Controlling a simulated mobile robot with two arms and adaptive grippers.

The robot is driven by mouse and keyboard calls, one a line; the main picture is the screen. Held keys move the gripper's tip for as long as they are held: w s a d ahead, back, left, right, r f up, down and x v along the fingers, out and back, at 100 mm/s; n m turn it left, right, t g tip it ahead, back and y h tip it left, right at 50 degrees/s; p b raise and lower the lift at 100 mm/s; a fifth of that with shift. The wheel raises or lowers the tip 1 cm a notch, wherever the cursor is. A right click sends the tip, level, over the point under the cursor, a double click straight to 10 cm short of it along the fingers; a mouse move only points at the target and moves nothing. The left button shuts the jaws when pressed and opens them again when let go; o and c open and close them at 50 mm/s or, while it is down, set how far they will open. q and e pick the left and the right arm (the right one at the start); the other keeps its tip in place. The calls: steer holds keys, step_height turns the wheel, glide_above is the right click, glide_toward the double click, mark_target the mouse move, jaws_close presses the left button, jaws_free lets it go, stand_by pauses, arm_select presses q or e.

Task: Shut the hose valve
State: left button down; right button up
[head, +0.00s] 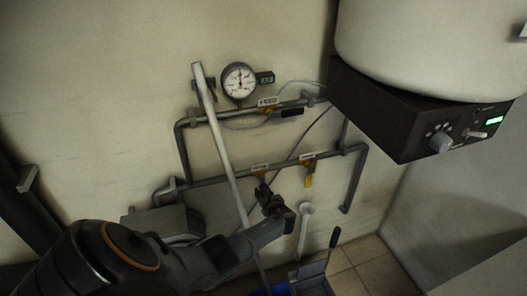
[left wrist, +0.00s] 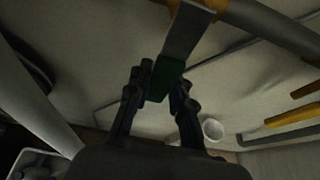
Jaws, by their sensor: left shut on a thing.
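Pipes run along the wall in the head view, with several small tagged valves. In the left wrist view, a flat metal lever with a dark green grip (left wrist: 166,80) comes down from the pipe between the fingers of my left gripper (left wrist: 161,88), which are shut on the green grip. The head view barely shows this lever behind the gripper. Another lower-pipe valve with a yellow lever (head: 309,180) hangs to the right. Which is the hose valve, I cannot tell. My right gripper is out of view.
A pale pole (head: 218,130) slants across the pipes, left of my gripper. A round gauge (head: 240,79) is above. A black unit (head: 400,115) with a white vessel juts out at upper right. A white funnel-like drain (head: 306,208) and a dustpan (head: 313,272) are below.

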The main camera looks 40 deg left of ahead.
arm_select(q)
steer(key=shift+s+f, duration=0.1)
steer(key=c, duration=1.2)
jaws_free()
steer(key=shift+o, duration=0.2)
steer(key=v, duration=1.2)
steer(key=shift+f, duration=0.1)
